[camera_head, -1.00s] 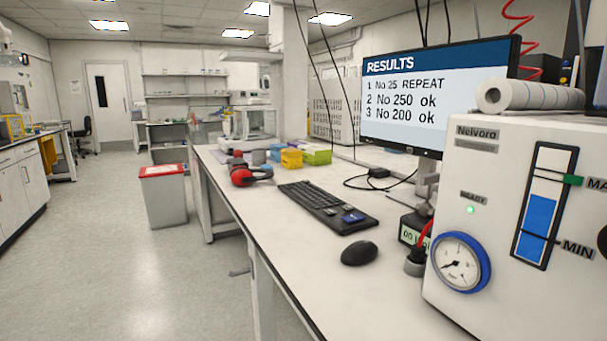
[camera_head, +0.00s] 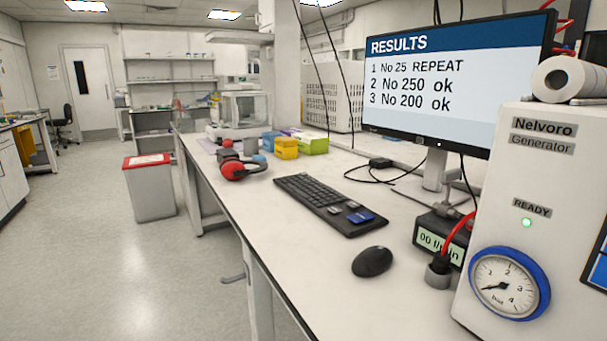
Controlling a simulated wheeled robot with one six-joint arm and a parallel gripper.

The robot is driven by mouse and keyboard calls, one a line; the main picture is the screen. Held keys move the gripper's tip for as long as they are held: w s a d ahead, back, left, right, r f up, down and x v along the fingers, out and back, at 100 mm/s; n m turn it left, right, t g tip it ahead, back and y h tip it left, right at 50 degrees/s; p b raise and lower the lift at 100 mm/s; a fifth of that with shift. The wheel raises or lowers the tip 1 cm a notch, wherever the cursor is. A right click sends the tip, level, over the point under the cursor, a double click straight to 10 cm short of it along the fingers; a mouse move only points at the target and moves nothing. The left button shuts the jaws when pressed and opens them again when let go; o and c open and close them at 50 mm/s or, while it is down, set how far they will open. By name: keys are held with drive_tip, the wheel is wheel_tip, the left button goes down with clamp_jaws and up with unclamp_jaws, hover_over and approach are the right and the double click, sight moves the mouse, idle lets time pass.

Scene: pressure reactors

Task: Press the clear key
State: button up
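A black keyboard (camera_head: 310,192) lies on the white bench, angled from back left to front right. At its near right end are a blue key (camera_head: 361,218) and some grey keys (camera_head: 335,210). The key labels are too small to read, so I cannot tell which one is the clear key. The monitor (camera_head: 455,85) behind shows "RESULTS": 1 No 25 REPEAT, 2 No 250 ok, 3 No 200 ok. My gripper is not in view.
A black mouse (camera_head: 372,262) lies in front of the keyboard. A flow meter (camera_head: 437,238) with a red hose and the Nelvoro generator (camera_head: 510,220) with a gauge stand at right. Red ear defenders (camera_head: 236,170) and coloured boxes (camera_head: 285,147) are farther back.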

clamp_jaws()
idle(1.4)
